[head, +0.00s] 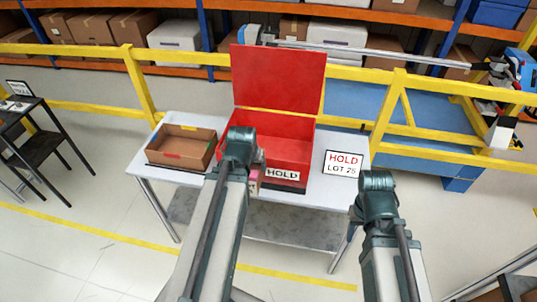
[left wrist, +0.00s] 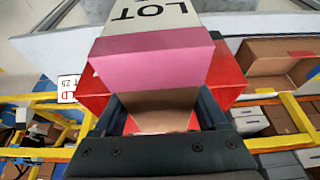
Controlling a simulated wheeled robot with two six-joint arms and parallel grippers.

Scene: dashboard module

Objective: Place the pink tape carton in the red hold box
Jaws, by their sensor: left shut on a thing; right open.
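The red hold box (head: 290,145) stands on the white table with its lid (head: 278,75) up at the back and a HOLD label (head: 283,174) on its front. My left gripper (left wrist: 165,105) is shut on the pink tape carton (left wrist: 155,70), which has a pink side, brown card and a white face reading LOT. In the head view the carton (head: 255,177) shows only partly, beside my left wrist, overlapping the box's front left. I cannot tell its exact height over the box. My right gripper (head: 377,183) is open and empty, right of the table's front.
A brown open tray (head: 183,146) stands left of the red box on the white table (head: 215,182). A HOLD LOT 25 sign (head: 343,164) stands to the right. A yellow railing (head: 140,85) runs behind, and a black side table (head: 40,135) stands at far left.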

